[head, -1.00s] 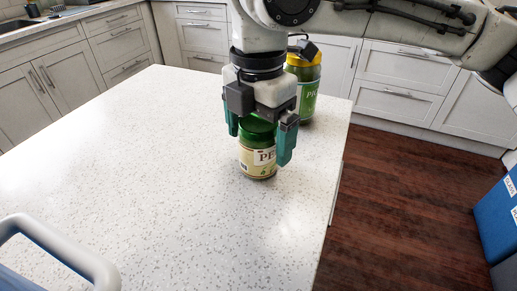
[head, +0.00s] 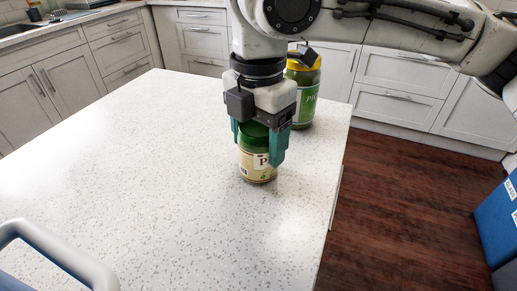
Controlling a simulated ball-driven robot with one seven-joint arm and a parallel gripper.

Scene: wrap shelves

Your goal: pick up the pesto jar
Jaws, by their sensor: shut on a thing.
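The pesto jar (head: 257,166) has a green lid and a cream label with a partly covered "P". It stands upright on the speckled white counter (head: 150,180), or so close to it that I see no gap. My gripper (head: 256,144) points down over it from above. Its teal fingers are shut on the jar, one on each side of the upper part. The right finger hides part of the label.
A taller pickle jar (head: 303,92) with a yellow lid stands just behind and right of my gripper. The counter's right edge is near. A pale blue-grey handle (head: 60,250) is at the lower left.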

